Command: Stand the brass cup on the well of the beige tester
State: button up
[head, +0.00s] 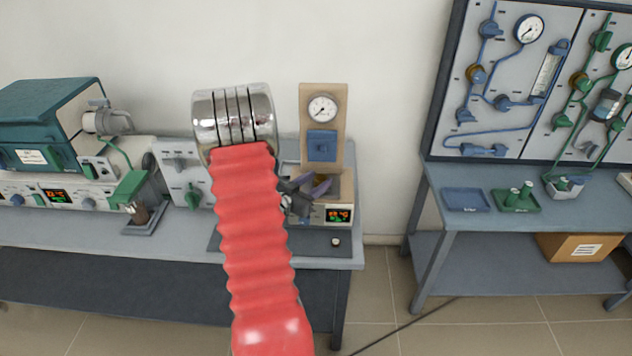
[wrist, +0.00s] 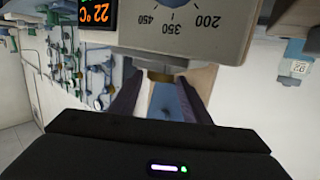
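The beige tester (head: 339,115) stands on the grey bench, with a round gauge and a blue panel on its upright back. Its lit display (head: 338,215) shows in front. In the wrist view, upside down, the tester's front (wrist: 190,25) with its dial fills the top. A small brass piece, seemingly the brass cup (wrist: 160,75), is at the tester's top edge, between my fingers. My gripper (wrist: 161,80) has its fingers apart, with the brass piece between the tips and slight room beside it. The well is hidden. In the head view, my arm covers much, and the purple fingers (head: 321,186) are over the tester.
A green furnace (head: 50,115) and a grey panel (head: 183,165) stand left on the bench. A second bench (head: 520,245) with trays and a gauge board is at the right, beyond a floor gap.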

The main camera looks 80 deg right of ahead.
jog(key=shift+o, duration=1)
jog(key=v, duration=1.3)
jog(key=shift+w+a, duration=0.2)
jog(key=shift+a, duration=0.15)
jog(key=shift+r, duration=0.1)
